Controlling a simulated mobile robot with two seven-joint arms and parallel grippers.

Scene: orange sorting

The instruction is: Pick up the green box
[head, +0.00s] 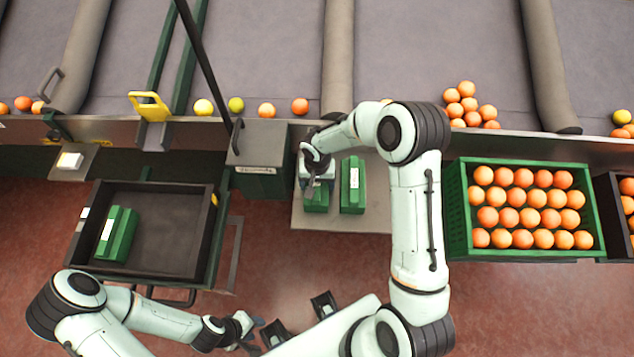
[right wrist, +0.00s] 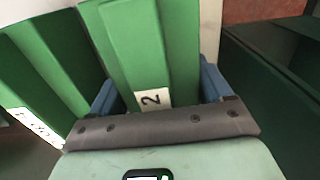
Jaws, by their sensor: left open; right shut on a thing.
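A green box (head: 316,203) stands on a grey platform at the middle, partly hidden under my right gripper (head: 316,170). In the right wrist view the same box (right wrist: 158,45), with a white "2" label, sits between the blue fingers, which are shut on it. A second green box (head: 352,185) stands just right of it and shows at the left of the right wrist view (right wrist: 45,65). A third green box (head: 117,235) lies in the dark tray at the left. My left gripper (head: 257,334) is open and empty at the bottom, away from the boxes.
The dark tray (head: 172,188) has free room on its right side. A green crate (head: 457,210) full of oranges stands right of the grey platform (head: 370,215). A dark green cabinet (head: 262,180) adjoins the platform on the left. Loose oranges (head: 299,106) lie along the conveyor edge behind.

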